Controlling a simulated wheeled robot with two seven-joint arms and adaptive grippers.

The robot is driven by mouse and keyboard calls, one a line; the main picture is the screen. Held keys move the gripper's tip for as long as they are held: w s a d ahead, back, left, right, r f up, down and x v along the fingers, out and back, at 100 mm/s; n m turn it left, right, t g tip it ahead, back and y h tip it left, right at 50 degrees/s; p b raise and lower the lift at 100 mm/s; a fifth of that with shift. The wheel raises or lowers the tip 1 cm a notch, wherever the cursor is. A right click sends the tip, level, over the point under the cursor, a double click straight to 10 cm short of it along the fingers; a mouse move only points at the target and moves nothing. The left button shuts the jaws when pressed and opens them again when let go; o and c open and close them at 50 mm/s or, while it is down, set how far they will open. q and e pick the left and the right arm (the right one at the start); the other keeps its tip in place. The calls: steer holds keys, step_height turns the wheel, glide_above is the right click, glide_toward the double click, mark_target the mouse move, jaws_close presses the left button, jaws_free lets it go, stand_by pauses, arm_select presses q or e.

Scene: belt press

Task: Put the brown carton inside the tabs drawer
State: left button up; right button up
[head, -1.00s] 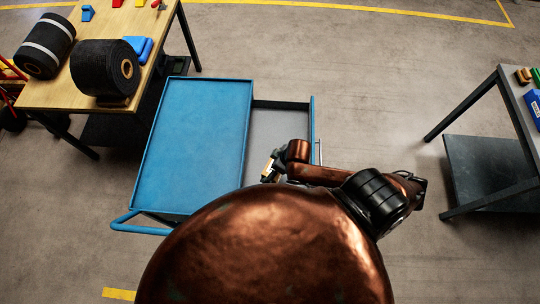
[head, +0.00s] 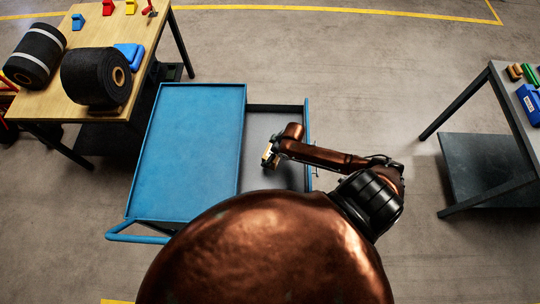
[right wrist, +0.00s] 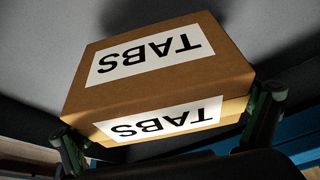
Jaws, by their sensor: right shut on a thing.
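The brown carton (right wrist: 150,97) has white labels reading TABS and fills the middle of the right wrist view. My right gripper (right wrist: 167,120) is shut on it, with a finger at each side. In the head view, my right gripper (head: 269,155) and the small visible part of the carton are over the open drawer (head: 262,125). The drawer is grey inside and sticks out from the right side of the blue cart (head: 190,150). I cannot tell whether the carton touches the drawer floor. No drawer label is visible. My left gripper is not in view.
A wooden table (head: 135,30) with black rolls (head: 95,77) and coloured items stands at the left. A grey table (head: 505,95) with a blue box (head: 530,103) stands at the right. Open floor lies between the cart and the grey table.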

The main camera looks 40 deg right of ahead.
steer(key=f, duration=0.3)
steer(key=shift+w+d+f, duration=0.15)
steer(key=shift+w+f, duration=0.05)
steer(key=shift+f, duration=0.05)
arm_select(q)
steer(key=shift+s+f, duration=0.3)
arm_select(e)
steer(key=o, duration=1.3)
steer(key=shift+s, duration=0.1)
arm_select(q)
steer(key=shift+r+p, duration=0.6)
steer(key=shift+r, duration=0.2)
arm_select(e)
steer(key=v, duration=1.2)
